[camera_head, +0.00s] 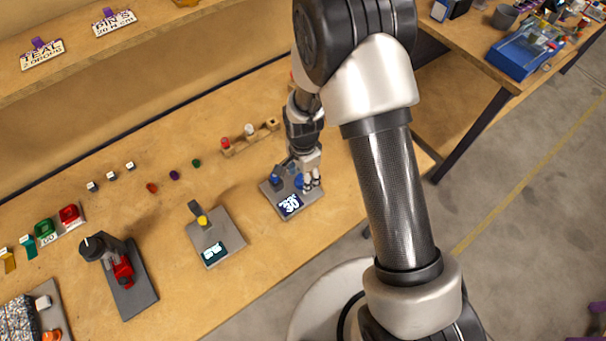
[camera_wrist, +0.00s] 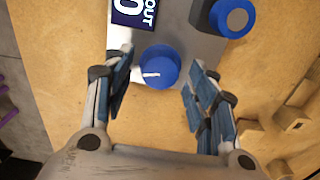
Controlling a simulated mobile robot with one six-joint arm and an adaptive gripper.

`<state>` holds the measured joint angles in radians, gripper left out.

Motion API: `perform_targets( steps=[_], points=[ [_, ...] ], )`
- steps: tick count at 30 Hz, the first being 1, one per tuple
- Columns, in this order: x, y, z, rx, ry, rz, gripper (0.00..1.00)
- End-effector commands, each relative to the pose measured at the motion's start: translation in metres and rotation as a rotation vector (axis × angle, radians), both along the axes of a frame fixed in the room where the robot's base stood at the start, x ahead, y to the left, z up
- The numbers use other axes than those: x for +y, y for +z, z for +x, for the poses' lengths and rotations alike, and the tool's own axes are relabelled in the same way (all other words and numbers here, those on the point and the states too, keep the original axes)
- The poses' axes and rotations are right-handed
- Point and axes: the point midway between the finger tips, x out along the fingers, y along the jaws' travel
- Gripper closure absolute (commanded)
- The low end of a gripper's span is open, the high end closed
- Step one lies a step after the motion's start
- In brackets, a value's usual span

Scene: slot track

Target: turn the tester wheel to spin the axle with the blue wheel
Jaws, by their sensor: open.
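The tester is a grey plate (camera_wrist: 188,42) with a lit display (camera_head: 290,205) at its front edge. A round blue wheel with a white mark (camera_wrist: 160,68) sits on the plate between my open fingers, with a gap on each side. A second blue wheel with a grey centre (camera_wrist: 236,17) stands on a dark mount at the plate's upper right in the wrist view; I cannot tell which is the tester wheel. My gripper (camera_head: 313,184) points down over the tester, open and empty. In the head view it partly hides the wheels.
A wooden rack (camera_head: 248,136) with pegs stands behind the tester. A second grey station with a yellow knob (camera_head: 203,220) and a dark station with a red part (camera_head: 122,271) stand to the left. Bare bench lies between them. The bench's right edge is close to my gripper.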

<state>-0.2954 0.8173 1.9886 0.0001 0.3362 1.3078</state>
Motion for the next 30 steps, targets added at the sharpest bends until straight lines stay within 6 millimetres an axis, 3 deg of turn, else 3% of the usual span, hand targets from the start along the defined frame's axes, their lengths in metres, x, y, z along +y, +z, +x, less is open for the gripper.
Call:
perform_targets(
  steps=[16, 21, 30],
  points=[
    [0.0, 0.101, 0.001, -0.004, 0.0, 0.001, 0.48],
    [0.0, 0.115, 0.0, -0.002, 0.0, 0.0, 0.48],
    [0.0, 0.117, 0.0, -0.001, 0.0, 0.001, 0.48]
  ],
)
